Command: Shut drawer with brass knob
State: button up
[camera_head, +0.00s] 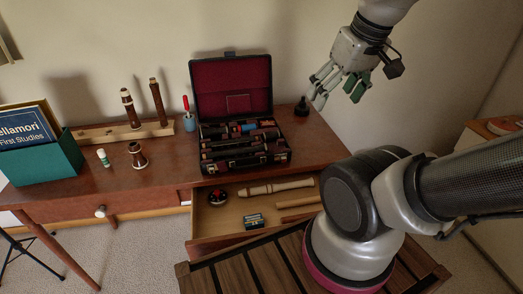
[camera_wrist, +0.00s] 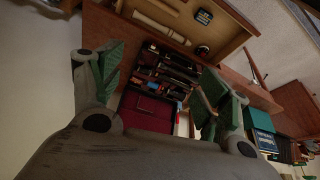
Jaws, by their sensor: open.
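A wooden drawer (camera_head: 232,222) is pulled open under the right part of the reddish-brown desk (camera_head: 170,178). Its front is seen from above, and no knob shows on it. It also shows at the top of the wrist view (camera_wrist: 228,42). A second drawer (camera_head: 70,209) at the left is shut and carries a pale round knob (camera_head: 100,211); I cannot tell whether it is brass. My gripper (camera_head: 338,92) is open and empty, high above the desk's right end, apart from both drawers. Its two green-padded fingers (camera_wrist: 160,72) show in the wrist view.
The open drawer holds a pale wooden recorder (camera_head: 277,187), a small dark box (camera_head: 253,221) and a round red-and-black item (camera_head: 217,196). An open instrument case (camera_head: 235,105) stands on the desk above it. My base and arm crowd the drawer's right side.

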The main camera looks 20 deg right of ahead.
aim_at(214, 230)
jog(key=k+l+u, duration=0.25)
jog(key=k+l, duration=0.6)
jog(key=l, duration=0.1)
